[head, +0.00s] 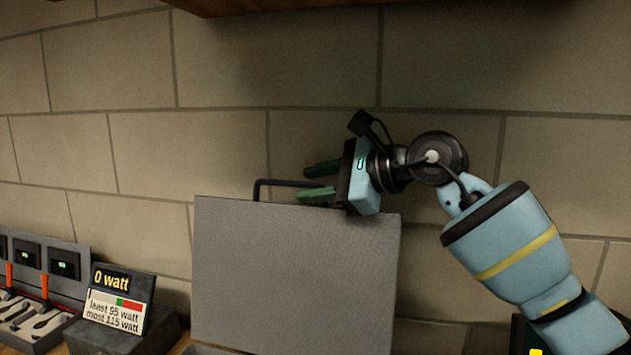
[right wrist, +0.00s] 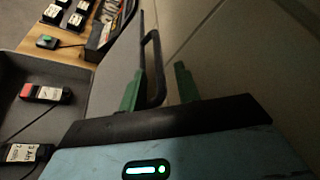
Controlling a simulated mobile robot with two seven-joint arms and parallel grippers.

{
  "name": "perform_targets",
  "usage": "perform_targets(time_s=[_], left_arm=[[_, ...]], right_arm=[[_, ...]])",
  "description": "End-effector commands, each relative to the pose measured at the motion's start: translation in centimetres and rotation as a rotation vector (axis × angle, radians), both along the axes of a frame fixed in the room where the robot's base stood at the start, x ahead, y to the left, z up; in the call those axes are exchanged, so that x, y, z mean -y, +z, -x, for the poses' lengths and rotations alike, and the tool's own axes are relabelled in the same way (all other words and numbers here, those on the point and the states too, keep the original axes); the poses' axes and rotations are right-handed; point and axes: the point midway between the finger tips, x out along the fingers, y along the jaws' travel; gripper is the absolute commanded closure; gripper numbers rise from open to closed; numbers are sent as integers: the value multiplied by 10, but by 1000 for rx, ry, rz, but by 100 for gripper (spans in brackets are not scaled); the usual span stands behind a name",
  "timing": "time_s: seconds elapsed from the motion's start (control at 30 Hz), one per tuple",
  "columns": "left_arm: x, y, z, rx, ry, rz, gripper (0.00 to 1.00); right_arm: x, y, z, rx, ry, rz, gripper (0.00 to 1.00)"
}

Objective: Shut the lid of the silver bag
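The silver bag's lid (head: 295,275) stands upright in the middle of the head view, against the tiled wall. A black handle (head: 257,189) rises behind its top edge. My right gripper (head: 320,181) is at the lid's upper right, with its green fingers pointing left over the handle. In the right wrist view the fingers (right wrist: 158,88) are apart, and part of the handle (right wrist: 151,40) passes between them, close to the left finger. Whether it touches cannot be told. The bag's open inside (right wrist: 60,72) shows at left. My left gripper is not in view.
Inside the bag lie a device with a red end (right wrist: 45,93) and another labelled device (right wrist: 25,153). Left of the bag stand a watt display (head: 118,300) reading 0 watt and a tool tray with chargers (head: 45,265). The tiled wall (head: 230,140) is close behind the lid.

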Motion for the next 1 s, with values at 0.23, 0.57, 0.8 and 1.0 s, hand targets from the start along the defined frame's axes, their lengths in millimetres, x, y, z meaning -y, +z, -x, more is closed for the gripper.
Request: perform_targets(time_s=[0.23, 0.57, 0.8, 1.0], left_arm=[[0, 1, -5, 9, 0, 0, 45], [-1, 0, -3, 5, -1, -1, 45], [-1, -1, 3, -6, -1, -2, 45], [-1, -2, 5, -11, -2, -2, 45]], right_arm=[[-2, -1, -1, 1, 0, 1, 67], [-2, -1, -1, 0, -1, -1, 100], [-1, 0, -1, 2, -1, -1, 100], [1, 1, -1, 12, -1, 1, 100]])
